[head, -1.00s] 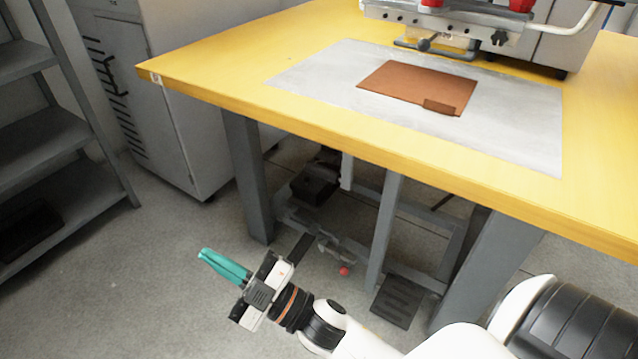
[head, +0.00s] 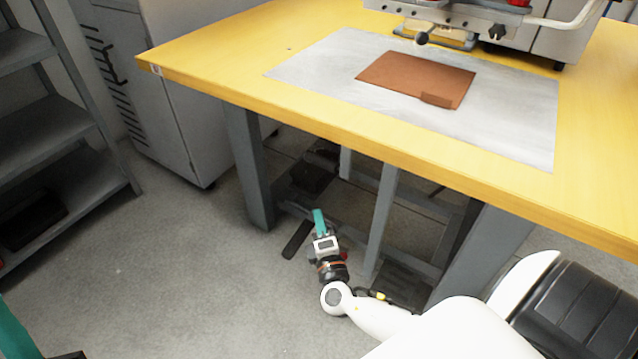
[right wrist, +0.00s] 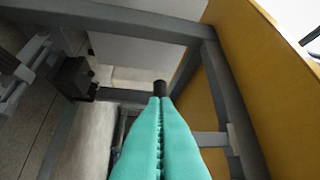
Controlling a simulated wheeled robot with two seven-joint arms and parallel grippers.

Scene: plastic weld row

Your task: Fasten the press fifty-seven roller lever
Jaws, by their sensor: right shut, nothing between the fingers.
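I cannot make out the roller lever for certain. A small dark cylindrical end (right wrist: 160,87) shows just beyond my right fingertips in the right wrist view; I cannot tell whether they touch it. A small red knob (head: 344,256) under the table is mostly hidden behind my right gripper in the head view. My right gripper (head: 318,212) has teal fingers pointing in under the table. Its fingers (right wrist: 160,100) are pressed together and empty. Part of my left gripper (head: 10,335) shows at the lower left edge; its opening is not visible.
The yellow table (head: 210,85) overhangs the grey leg frame (head: 381,215). A press machine (head: 480,18) stands on it, near a brown sheet (head: 410,75). A dark floor plate (head: 402,287) lies under the table. Grey shelves (head: 60,130) stand left, with clear floor between.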

